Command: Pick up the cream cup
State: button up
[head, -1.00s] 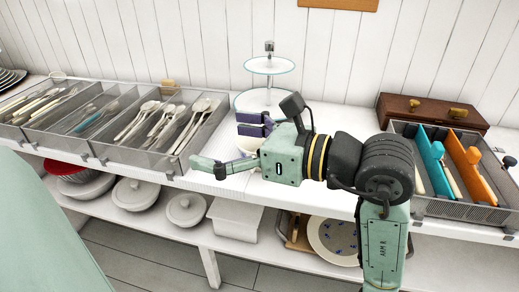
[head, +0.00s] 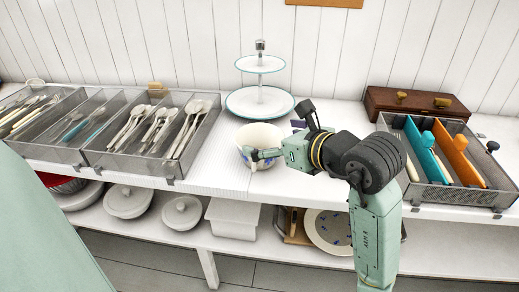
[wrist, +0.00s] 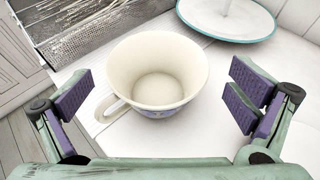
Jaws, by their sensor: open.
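The cream cup (head: 259,137) stands upright on the white shelf top, in front of the tiered stand. It has blue marks on its outside. In the wrist view the cup (wrist: 157,75) is empty, with its handle at the lower left. My gripper (head: 283,142) is open at the cup's right front in the head view, with one finger crossing in front of the cup. In the wrist view my gripper (wrist: 158,103) has its purple-padded fingers spread on either side of the cup's near part, with gaps visible on both sides. It holds nothing.
A two-tier stand (head: 260,104) is close behind the cup. A mesh cutlery tray (head: 150,148) is to the left. Another mesh tray (head: 452,194) with dividers and a brown drawer box (head: 417,104) are at right. The shelf's front edge is close to the cup.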

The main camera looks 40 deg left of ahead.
aim_at(248, 135)
jog(key=x, duration=0.4)
jog(key=shift+s+a+f+p, duration=0.15)
jog(key=shift+a+f+p, duration=0.05)
jog(key=shift+f+p, duration=0.15)
jog(key=c, duration=1.1)
